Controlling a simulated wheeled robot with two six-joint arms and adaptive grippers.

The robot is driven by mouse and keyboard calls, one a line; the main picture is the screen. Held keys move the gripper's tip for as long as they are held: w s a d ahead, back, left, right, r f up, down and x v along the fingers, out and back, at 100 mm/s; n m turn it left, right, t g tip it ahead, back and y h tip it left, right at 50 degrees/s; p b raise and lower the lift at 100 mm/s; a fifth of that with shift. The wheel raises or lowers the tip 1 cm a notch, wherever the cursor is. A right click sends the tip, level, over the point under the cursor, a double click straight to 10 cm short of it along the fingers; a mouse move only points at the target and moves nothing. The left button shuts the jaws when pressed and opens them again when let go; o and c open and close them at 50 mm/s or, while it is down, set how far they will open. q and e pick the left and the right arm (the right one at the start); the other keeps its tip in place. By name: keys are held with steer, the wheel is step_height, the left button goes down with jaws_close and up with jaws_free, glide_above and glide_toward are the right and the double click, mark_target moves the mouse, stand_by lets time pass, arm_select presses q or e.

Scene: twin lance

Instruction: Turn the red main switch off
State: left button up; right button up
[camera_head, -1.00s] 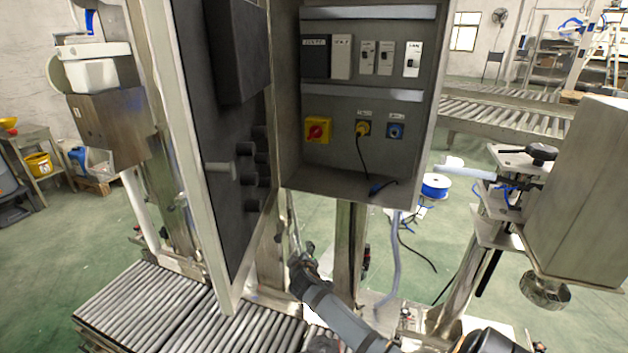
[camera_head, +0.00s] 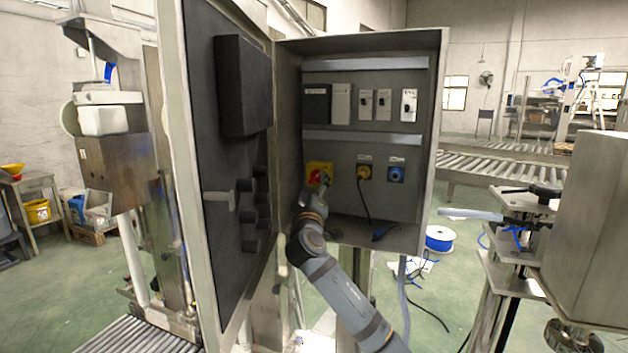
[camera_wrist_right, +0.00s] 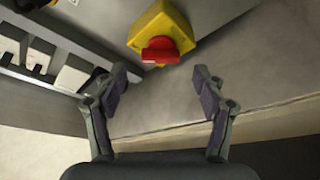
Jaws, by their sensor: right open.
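The red main switch (camera_head: 315,176) is a red knob on a yellow square plate inside the open grey cabinet, on the lower row at the left. My right gripper (camera_head: 322,186) is in front of the switch and partly covers it in the head view. In the right wrist view the red knob (camera_wrist_right: 160,50) on its yellow plate (camera_wrist_right: 160,25) shows just beyond the fingertips. There my right gripper (camera_wrist_right: 160,78) is open and empty, with one finger to each side of the knob's line, apart from it. My left gripper is not in view.
The cabinet door (camera_head: 200,150) stands open at the left, close to my right arm. A yellow socket (camera_head: 364,172) with a black cable and a blue socket (camera_head: 396,174) sit right of the switch. Breakers (camera_head: 365,105) line the row above.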

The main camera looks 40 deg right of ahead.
mark_target(314, 179)
steer(key=shift+x, duration=1.55)
steer(key=shift+f, duration=0.1)
steer(key=shift+p, duration=0.3)
steer(key=c, duration=1.2)
